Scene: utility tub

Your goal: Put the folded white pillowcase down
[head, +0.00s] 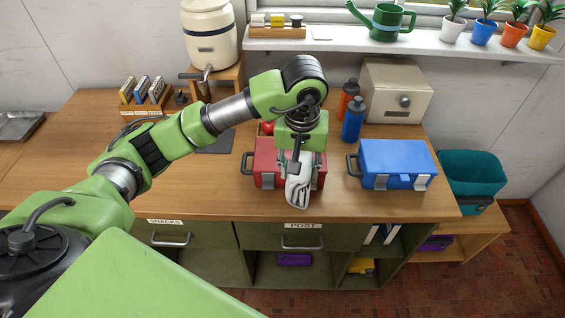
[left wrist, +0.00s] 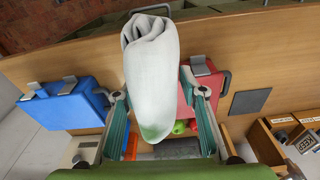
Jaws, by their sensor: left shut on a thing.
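The folded white pillowcase (head: 298,180) is a narrow rolled bundle held by my left gripper (head: 300,160) over the front of the counter, in front of the red toolbox. In the left wrist view the pillowcase (left wrist: 152,75) sits between the two fingers of my left gripper (left wrist: 160,125), with its folded end toward the counter's front edge. The gripper is shut on it. I cannot tell whether its lower end touches the counter. My right gripper is in neither view.
The red toolbox (head: 265,165) is right behind the pillowcase. A blue toolbox (head: 396,162) stands to the right, with blue (head: 353,120) and orange (head: 347,97) bottles behind. The wooden counter (head: 200,192) is clear to the left. A teal tub (head: 472,172) stands past its right end.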

